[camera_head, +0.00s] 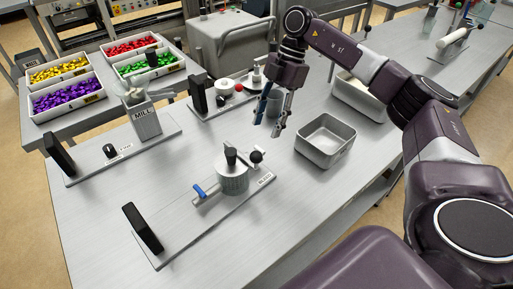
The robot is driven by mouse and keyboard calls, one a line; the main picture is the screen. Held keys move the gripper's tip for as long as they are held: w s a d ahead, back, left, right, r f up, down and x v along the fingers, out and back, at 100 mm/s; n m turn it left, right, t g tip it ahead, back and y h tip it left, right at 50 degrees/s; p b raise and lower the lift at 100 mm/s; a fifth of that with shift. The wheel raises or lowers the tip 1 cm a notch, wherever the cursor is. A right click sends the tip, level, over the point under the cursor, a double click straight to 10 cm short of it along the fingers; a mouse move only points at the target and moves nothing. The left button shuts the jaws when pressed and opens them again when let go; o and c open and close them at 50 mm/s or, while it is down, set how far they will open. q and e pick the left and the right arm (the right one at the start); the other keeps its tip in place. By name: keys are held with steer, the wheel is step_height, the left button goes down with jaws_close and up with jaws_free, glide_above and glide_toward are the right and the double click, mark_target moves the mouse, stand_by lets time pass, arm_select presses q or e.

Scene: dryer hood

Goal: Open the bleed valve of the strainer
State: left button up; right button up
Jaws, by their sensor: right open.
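The strainer (233,180) is a short ribbed metal cylinder near the middle of the table. It stands on a grey base plate with a black handle on top and a black round knob (256,156) at its right. A blue lever (199,191) sits on a pipe at its left. A small label (266,179), too small to read surely, is at the plate's right end. I cannot tell how far the valve is turned. My left gripper is out of view.
The mill (145,116) stands on a plate at the left. A black upright block (142,228) is on the strainer plate's left end. The front table area is clear.

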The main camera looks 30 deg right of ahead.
steer(key=x, duration=0.2)
steer(key=p+x, duration=0.1)
steer(key=x, duration=0.1)
steer(key=p+x, duration=0.1)
steer(key=x, duration=0.1)
steer(key=shift+s+a+f, duration=0.15)
steer(key=shift+s+f, duration=0.1)
steer(key=shift+s, duration=0.1)
steer(key=shift+a+f, duration=0.2)
steer(key=shift+f, duration=0.15)
steer(key=shift+c, duration=0.5)
steer(key=c, duration=1.1)
